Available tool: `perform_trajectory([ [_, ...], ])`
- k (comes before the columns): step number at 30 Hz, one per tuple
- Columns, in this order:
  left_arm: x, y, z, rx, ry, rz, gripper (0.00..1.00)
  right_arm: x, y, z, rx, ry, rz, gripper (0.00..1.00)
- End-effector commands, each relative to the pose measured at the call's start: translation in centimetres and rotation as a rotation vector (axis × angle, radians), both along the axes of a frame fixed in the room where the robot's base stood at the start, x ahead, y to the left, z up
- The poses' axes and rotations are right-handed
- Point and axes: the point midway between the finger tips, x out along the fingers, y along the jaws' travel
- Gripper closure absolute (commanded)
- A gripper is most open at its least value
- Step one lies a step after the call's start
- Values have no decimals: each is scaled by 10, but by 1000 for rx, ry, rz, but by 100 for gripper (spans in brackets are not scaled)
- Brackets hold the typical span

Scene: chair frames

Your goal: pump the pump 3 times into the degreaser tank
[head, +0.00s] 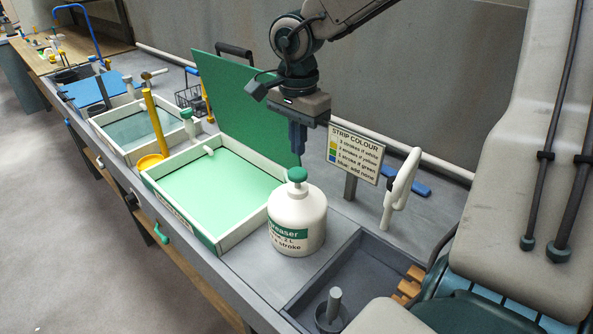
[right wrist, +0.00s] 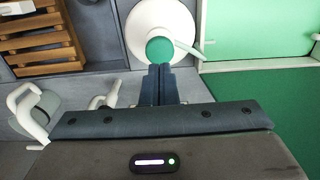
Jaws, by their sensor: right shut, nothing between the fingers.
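The pump is a white bottle (head: 297,217) with a green band and a green pump head (head: 297,174). It stands upright at the front right corner of the degreaser tank (head: 222,240), an open tray of green liquid with a raised green lid (head: 245,105) behind it. My right gripper (head: 297,150) points down just above the pump head, its fingers closed and empty. In the right wrist view the closed fingertips (right wrist: 160,72) lie at the edge of the green pump head (right wrist: 160,50); I cannot tell if they touch. My left gripper is not in view.
A sign headed "STRIP COLOUR" (head: 355,153) and a white handle-like piece (head: 401,188) stand right of the pump. A second tank (head: 130,131) with a yellow rod (head: 155,125) lies to the left. A recessed dark tray (head: 352,272) is in front.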

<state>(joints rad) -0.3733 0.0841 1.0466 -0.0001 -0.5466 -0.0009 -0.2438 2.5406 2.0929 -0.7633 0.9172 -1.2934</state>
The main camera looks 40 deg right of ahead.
Motion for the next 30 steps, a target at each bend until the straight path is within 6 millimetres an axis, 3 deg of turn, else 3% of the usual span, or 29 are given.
perform_trajectory([
  [14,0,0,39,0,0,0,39,0,0,51,0,-2,-1,100],
  [30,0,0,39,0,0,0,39,0,0,51,0,-1,0,100],
])
